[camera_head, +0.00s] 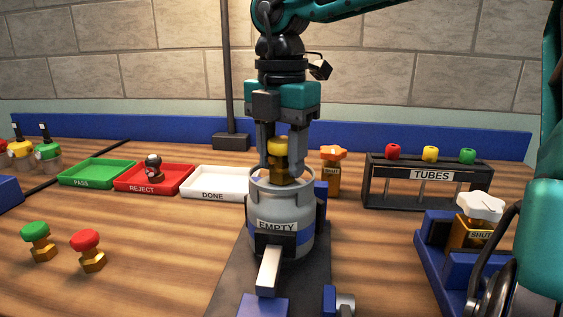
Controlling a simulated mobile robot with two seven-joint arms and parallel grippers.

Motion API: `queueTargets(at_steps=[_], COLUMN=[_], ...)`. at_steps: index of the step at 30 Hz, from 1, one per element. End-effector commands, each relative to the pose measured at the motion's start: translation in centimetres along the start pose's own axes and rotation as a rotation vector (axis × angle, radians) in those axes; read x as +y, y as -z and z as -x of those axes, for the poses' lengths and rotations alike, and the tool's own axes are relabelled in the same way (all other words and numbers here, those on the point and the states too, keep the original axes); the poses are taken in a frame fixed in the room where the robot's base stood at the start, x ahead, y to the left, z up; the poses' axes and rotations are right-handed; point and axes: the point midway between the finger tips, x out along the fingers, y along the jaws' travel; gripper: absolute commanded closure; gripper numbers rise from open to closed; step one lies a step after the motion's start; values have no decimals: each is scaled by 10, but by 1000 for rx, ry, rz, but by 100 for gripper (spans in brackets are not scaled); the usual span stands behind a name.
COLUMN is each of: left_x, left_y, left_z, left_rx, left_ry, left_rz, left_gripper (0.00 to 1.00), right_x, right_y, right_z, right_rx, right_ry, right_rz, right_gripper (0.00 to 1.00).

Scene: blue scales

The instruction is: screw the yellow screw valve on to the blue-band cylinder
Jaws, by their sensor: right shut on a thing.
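The blue-band cylinder (293,213) is a grey canister labelled EMPTY, standing upright in a dark and blue holder in the middle of the camera_head view. The yellow screw valve (278,147) has a yellow knob and a brass body and is upright at the cylinder's open top. My right gripper (281,158) points straight down and is shut on the valve. The valve's lower end is hidden by the cylinder's rim, so I cannot tell whether the threads meet. My left gripper is not in view.
Green PASS (95,173), red REJECT (130,180) and white DONE (207,192) trays stand behind left. An orange-topped valve (331,173) and the TUBES rack (430,187) stand behind right. Green (35,231) and red (86,241) valves stand at front left. A white-topped SHUT valve (481,208) is at right.

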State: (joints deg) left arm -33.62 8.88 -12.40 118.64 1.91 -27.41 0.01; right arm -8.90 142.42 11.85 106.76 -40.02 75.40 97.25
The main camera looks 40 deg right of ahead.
Motion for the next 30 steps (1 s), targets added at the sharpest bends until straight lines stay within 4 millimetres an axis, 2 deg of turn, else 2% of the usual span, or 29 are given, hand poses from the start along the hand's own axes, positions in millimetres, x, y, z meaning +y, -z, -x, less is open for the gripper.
queueTargets(at_steps=[6, 10, 19, 20, 28, 30], left_x=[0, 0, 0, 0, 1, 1], left_y=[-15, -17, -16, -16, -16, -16], left_z=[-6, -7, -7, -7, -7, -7], left_rx=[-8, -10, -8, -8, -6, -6], left_ry=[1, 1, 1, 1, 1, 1], left_rz=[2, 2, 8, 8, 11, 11], left_gripper=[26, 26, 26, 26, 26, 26], right_x=[0, 0, 0, 0, 0, 0], right_y=[-1, 0, 0, 0, 0, 0], right_z=[-2, -1, 0, 0, 0, 0], right_rx=[-5, 0, -1, -1, 0, 0], right_ry=[-1, -1, -1, -1, 0, 0], right_rz=[-217, -335, -380, -380, -377, -377], right_gripper=[91, 91, 91, 55, 29, 26])
